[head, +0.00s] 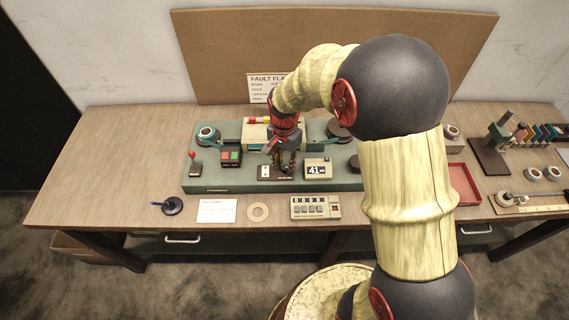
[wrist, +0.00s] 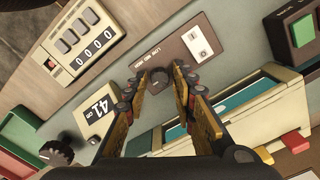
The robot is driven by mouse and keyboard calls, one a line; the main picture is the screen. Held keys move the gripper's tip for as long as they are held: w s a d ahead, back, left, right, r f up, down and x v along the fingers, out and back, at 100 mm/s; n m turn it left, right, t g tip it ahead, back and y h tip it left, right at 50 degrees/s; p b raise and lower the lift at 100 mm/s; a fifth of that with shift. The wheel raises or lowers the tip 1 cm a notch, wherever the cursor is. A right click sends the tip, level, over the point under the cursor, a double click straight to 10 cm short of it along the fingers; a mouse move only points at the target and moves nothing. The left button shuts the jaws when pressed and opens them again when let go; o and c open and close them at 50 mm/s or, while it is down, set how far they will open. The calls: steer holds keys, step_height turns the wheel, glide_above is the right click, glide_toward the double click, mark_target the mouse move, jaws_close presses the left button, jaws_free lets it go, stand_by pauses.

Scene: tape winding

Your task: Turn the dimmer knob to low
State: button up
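The dimmer knob (wrist: 158,78) is a small dark round knob on a brown panel (wrist: 172,48) with a "LOW MED HIGH" label in the wrist view. My gripper (wrist: 162,76) is open, with one fingertip on each side of the knob. A small gap seems to show beside the knob; whether either finger touches it I cannot tell. The knob's pointer and setting cannot be read. In the head view my gripper (head: 283,168) is at the dark panel (head: 265,173) on the green machine base, and it hides the knob.
A display reading 41 (head: 318,169) stands right of the panel. A red and green button box (head: 231,156) and a red-topped lever (head: 193,162) stand to the left. A counter (head: 315,207) lies in front. The table's left end is clear.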

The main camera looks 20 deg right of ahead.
jaws_close()
steer(key=shift+r+n+p, duration=0.1)
steer(key=shift+n+p, duration=0.2)
steer(key=shift+n, duration=0.1)
steer(key=shift+n+p, duration=0.65)
steer(key=shift+n, duration=0.35)
steer(key=n+p, duration=0.2)
steer(key=n, duration=0.2)
steer(key=shift+n, duration=0.3)
steer(key=n+p, duration=0.2)
steer(key=n, duration=0.3)
steer(key=shift+w, duration=0.1)
steer(key=n+p, duration=0.1)
steer(key=n, duration=0.4)
steer(key=shift+p, duration=0.4)
steer(key=shift+n, duration=0.4)
steer(key=shift+o, duration=1.5)
jaws_free()
